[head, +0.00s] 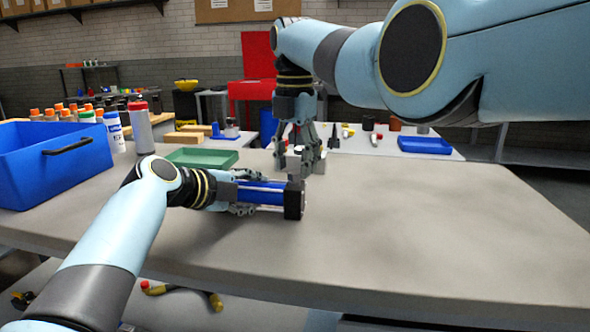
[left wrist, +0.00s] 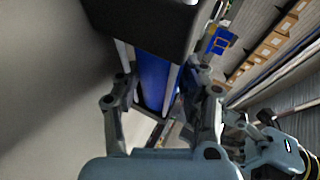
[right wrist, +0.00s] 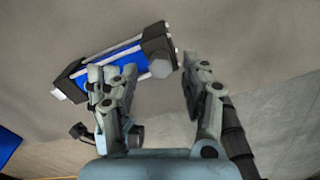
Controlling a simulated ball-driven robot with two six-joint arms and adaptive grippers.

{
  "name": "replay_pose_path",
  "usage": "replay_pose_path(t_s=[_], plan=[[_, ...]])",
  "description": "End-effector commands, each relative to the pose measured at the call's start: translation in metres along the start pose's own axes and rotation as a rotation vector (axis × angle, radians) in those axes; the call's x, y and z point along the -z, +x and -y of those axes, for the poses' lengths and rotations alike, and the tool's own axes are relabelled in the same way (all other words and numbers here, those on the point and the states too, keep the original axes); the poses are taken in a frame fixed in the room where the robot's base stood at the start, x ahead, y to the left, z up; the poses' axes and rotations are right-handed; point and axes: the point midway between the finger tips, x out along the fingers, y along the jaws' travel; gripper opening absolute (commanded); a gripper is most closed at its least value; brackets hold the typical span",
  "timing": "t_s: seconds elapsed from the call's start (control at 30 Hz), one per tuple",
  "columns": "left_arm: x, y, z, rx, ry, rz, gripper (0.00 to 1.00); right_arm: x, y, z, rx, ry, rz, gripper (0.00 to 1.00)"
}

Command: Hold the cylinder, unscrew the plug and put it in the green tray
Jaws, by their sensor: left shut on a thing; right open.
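The blue cylinder (head: 262,193) with dark end blocks lies on the grey table, and my left gripper (head: 246,194) is shut around its body. In the left wrist view the blue barrel (left wrist: 153,82) runs between the fingers. A light grey hexagonal plug (right wrist: 160,68) sits on the cylinder's end block. My right gripper (head: 300,163) is open above that end block. The green tray (head: 222,163) lies behind my left gripper and looks empty.
A blue bin (head: 45,185) stands at the left table edge, with several bottles (head: 113,133) behind it. A farther table holds a blue tray (head: 425,145) and small parts. The right half of the near table is clear.

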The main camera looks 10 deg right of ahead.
Motion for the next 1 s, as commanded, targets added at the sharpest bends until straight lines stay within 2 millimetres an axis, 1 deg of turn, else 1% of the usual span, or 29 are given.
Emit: replay_pose_path(t_s=[0.03,0.1,0.17,0.2,0.3,0.37,0.47,0.57,0.77,1.0], plan=[[0.000,0.000,-0.003,-0.006,0.001,0.000,0.00,0.000,-0.008,0.000,-0.001,0.000,0.001,0.47],[0.000,0.000,-0.003,-0.006,0.001,0.000,0.00,0.000,-0.015,0.000,-0.001,0.000,0.000,0.47],[0.000,0.000,-0.003,-0.006,0.001,0.000,0.00,0.000,-0.020,0.000,0.000,0.000,-0.001,0.47],[0.000,0.000,-0.003,-0.006,0.001,0.000,0.00,0.000,-0.022,0.000,0.000,0.000,-0.001,0.45],[0.000,0.000,-0.003,-0.006,0.001,0.000,0.00,0.001,-0.023,0.000,0.001,0.020,-0.002,0.45],[0.000,0.000,-0.003,-0.006,0.001,0.000,0.00,0.001,-0.023,0.000,0.001,0.061,-0.002,0.45],[0.000,0.000,-0.003,-0.006,0.001,0.000,0.00,0.001,-0.023,0.000,0.003,0.200,-0.003,0.45],[0.000,0.000,-0.003,-0.006,0.001,0.000,0.00,0.002,-0.023,0.001,0.007,0.421,-0.005,0.45],[0.000,0.000,-0.003,-0.006,0.001,-0.001,0.00,0.003,-0.025,0.002,0.016,0.960,-0.006,0.45],[0.000,0.000,-0.003,-0.006,0.001,-0.001,0.00,0.003,-0.033,0.003,0.022,1.612,-0.001,0.45]])
